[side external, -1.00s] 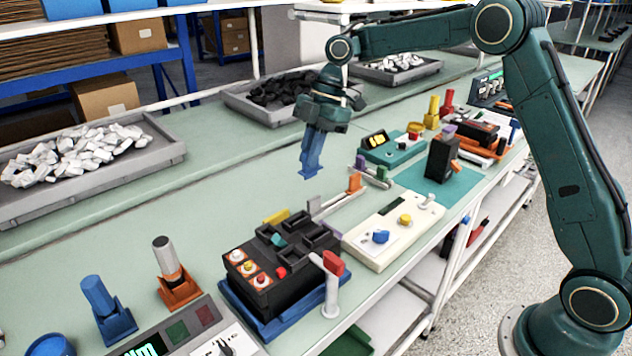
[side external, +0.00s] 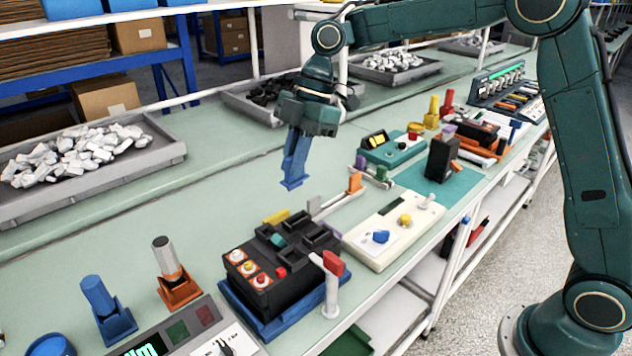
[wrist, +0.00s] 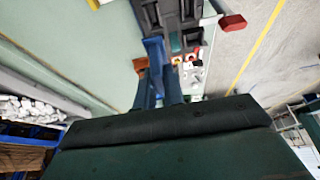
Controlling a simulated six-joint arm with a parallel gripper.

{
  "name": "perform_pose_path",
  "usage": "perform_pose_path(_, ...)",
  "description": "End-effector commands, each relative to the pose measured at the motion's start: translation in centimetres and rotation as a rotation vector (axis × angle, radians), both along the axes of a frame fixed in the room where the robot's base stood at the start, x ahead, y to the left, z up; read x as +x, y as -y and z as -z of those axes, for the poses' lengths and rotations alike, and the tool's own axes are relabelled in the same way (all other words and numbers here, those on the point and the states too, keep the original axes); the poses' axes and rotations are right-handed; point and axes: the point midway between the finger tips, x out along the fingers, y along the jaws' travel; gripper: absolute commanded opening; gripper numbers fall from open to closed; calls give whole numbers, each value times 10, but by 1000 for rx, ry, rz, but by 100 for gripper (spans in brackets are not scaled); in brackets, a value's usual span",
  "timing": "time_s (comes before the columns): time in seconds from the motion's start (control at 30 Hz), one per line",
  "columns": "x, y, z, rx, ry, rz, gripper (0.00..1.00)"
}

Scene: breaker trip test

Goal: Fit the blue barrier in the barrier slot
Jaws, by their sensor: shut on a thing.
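My gripper (side external: 299,135) is shut on the blue barrier (side external: 294,165), which hangs down from the jaws above the bench. In the wrist view the blue barrier (wrist: 155,58) extends ahead of the jaws, with the black breaker block beyond it. The black breaker block (side external: 282,268) sits in a blue base (side external: 255,318) at the front of the bench. Its top has dark openings and a teal piece (side external: 278,240). The barrier is apart from the block, above and behind it. I cannot tell which opening is the barrier slot.
A white lever post (side external: 330,290) with a red tip stands at the block's right front corner. An orange-tipped arm (side external: 354,184) and a yellow piece (side external: 276,216) are behind the block. A cream control box (side external: 385,240) is to the right.

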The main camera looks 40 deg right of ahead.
Motion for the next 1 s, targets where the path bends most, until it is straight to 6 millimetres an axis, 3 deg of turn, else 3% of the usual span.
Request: perform_pose_path(1.0,0,0,55,0,-1,0,0)
